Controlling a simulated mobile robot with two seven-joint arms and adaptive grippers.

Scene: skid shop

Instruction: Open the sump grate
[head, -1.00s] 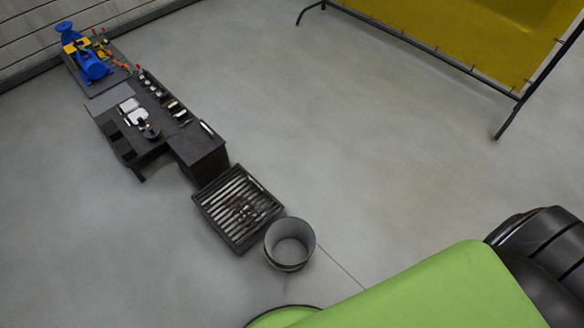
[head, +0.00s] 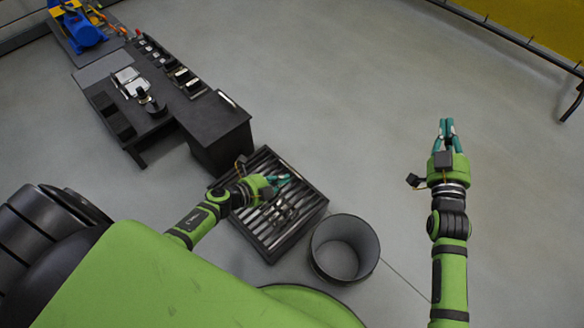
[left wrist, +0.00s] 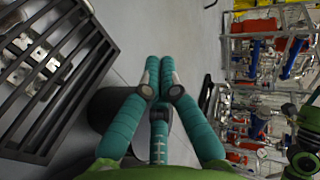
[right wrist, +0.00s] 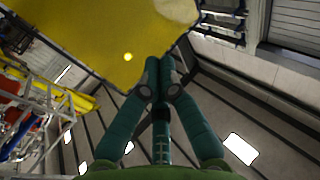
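The sump grate (head: 308,203) is a dark, square frame with parallel bars, in the middle of the head view. Metal pieces show at its bars; I cannot tell whether they lie on or under them. The grate fills the left of the left wrist view (left wrist: 92,62). My left gripper (head: 286,180) appears above the grate in the head view, its teal fingers together and empty. Whether it touches the bars is unclear. My right gripper (head: 446,122) is held out over open floor at the right, fingers together and empty, pointing away from the grate.
A grey open bin (head: 345,270) stands just right of the grate. A dark workbench (head: 215,122) with small items stands behind it to the left. A blue machine (head: 88,32) is at the far left. The floor on the right is clear up to a yellow screen (head: 560,32).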

